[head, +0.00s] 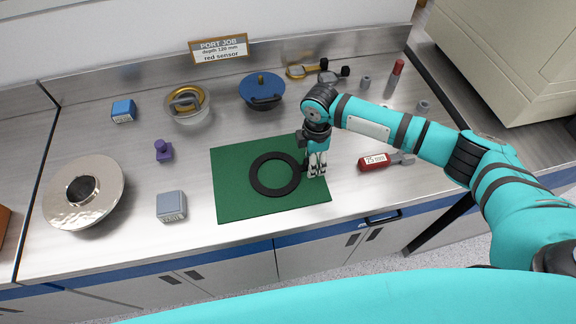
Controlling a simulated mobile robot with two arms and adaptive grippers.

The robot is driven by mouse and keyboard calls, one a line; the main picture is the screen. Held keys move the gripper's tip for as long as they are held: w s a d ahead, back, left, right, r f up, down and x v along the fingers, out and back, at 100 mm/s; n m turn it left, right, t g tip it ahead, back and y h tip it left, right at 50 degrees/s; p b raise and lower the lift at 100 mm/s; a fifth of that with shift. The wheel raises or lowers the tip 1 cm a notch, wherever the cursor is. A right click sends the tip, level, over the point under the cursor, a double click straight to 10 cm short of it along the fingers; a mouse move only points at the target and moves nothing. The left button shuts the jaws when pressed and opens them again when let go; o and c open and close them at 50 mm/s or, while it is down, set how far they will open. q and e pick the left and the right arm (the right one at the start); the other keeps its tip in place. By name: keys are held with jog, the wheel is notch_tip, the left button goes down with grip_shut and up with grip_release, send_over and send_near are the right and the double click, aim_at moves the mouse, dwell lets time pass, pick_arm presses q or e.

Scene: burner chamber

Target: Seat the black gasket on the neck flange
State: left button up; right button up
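The black gasket (254,176) is a flat ring lying on a green mat (229,207) in the middle of the bench. A shiny round metal flange (104,197) with a raised neck and dark central opening stands at the left; I take it to be the neck flange. Its top is bare. My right gripper (317,174) points down over the mat's right part, at the gasket's right edge. Its fingers look close together, and whether they touch or grip the ring is not clear. My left gripper is not in view.
Between flange and mat stand a grey-blue block (171,206) and a purple knobbed piece (163,151). A red-handled tool (374,162) lies right of the mat.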

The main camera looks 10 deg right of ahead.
jog(key=shift+f, duration=0.1)
grip_shut()
dwell(0.3)
jog(key=shift+r+b, duration=0.5)
jog(key=shift+r, duration=0.15)
jog(key=shift+s+a+r+b, duration=0.15)
jog(key=shift+r+b, duration=0.15)
jog(key=shift+r, duration=0.25)
jog(key=shift+a+r+b, duration=0.1)
jog(key=shift+r+b, duration=0.2)
jog(key=shift+r, duration=0.2)
jog(key=s+a+b, duration=0.1)
jog(key=s+a, duration=0.2)
jog(key=a, duration=0.1)
jog(key=s+a+r+b, duration=0.1)
jog(key=s+a, duration=0.2)
jog(key=a, duration=0.1)
jog(key=s+a+b, duration=0.1)
jog(key=s+a, duration=0.3)
jog(key=shift+r+b, duration=0.3)
jog(key=shift+b, duration=0.05)
